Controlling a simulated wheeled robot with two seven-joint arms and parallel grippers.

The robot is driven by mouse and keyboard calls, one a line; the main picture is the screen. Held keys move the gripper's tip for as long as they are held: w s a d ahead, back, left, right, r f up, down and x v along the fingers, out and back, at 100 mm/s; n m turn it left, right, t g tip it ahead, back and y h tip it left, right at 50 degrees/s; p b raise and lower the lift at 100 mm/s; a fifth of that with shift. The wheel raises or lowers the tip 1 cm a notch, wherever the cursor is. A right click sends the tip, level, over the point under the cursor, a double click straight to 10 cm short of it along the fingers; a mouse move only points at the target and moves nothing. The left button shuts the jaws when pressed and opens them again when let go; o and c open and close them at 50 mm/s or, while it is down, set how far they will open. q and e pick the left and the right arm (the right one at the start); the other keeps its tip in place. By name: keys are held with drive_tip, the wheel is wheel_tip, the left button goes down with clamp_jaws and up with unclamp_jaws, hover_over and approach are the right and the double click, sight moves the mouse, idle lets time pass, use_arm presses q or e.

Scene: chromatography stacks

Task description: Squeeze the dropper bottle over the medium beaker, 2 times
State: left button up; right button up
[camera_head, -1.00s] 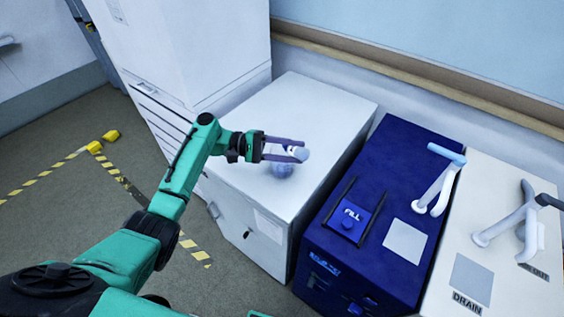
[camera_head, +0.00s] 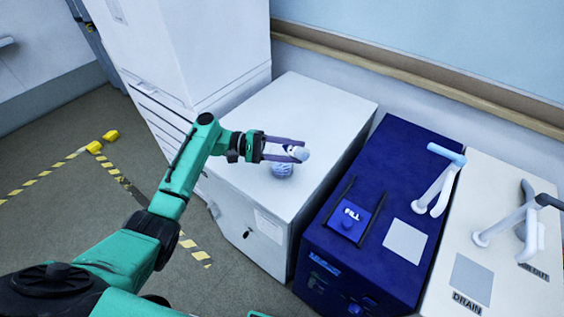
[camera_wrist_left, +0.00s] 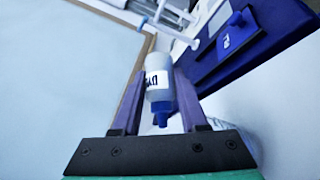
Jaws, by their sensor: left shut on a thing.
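My left gripper (camera_head: 298,149) reaches in over the white cabinet. It is shut on the dropper bottle, a small pale bottle (camera_wrist_left: 157,88) with a dark-lettered white label and a blue cap and tip. The bottle lies between the two purple fingers in the left wrist view, its blue end toward the wrist. In the head view the bottle (camera_head: 300,154) is small and partly hidden by the fingers. Below it a clear beaker (camera_head: 283,170) stands on the cabinet top, its upper part covered by the gripper. My right gripper is not in view.
The white cabinet top (camera_head: 325,110) is otherwise bare. To its right stand a blue unit (camera_head: 395,160) marked FILL with a tap, and a cream unit (camera_head: 475,245) marked DRAIN with taps. A tall white cabinet (camera_head: 205,45) rises behind at the left.

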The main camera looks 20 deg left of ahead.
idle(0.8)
use_arm(q)
clamp_jaws()
idle(0.6)
unclamp_jaws()
idle(0.7)
